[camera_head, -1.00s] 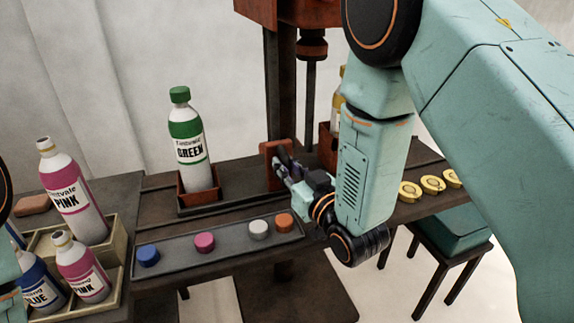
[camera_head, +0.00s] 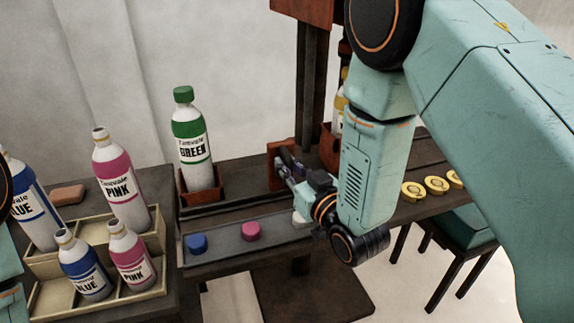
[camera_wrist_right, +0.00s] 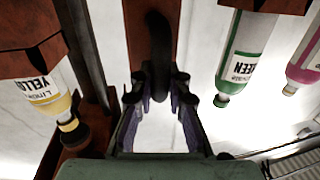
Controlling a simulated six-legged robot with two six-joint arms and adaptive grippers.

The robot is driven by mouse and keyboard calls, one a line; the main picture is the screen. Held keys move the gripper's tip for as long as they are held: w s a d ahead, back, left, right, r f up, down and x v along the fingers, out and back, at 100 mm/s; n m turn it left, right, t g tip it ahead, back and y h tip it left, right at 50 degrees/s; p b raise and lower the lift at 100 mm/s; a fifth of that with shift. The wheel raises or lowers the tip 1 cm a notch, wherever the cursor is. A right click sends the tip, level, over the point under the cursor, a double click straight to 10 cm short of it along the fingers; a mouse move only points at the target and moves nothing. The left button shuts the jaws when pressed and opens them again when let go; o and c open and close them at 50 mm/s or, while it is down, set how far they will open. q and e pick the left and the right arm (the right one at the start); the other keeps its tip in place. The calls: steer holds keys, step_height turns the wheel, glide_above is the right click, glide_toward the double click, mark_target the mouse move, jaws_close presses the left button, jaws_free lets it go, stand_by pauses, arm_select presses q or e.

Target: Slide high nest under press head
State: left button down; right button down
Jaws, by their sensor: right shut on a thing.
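My right gripper (camera_head: 287,164) is shut on the rust-brown upright handle plate (camera_head: 273,172). In the right wrist view its fingers (camera_wrist_right: 160,84) close around the dark bar of the handle. A rust-brown nest (camera_head: 203,191) left of the handle holds the upright green bottle (camera_head: 193,150). Another rust-brown nest (camera_head: 328,147) right of the handle holds the yellow bottle, partly hidden by my arm. The yellow bottle (camera_wrist_right: 45,93) shows clearly in the wrist view. The press head (camera_head: 304,8) is mostly cut off above. My left gripper is out of view.
A beige crate (camera_head: 150,243) with blue and pink bottles stands at left. Yellow discs (camera_head: 413,191) lie at right.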

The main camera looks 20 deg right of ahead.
steer(key=shift+w+r, duration=0.15)
steer(key=shift+r, duration=0.2)
steer(key=shift+a, duration=0.2)
steer(key=c, duration=1.3)
jaws_free()
steer(key=shift+s, duration=0.3)
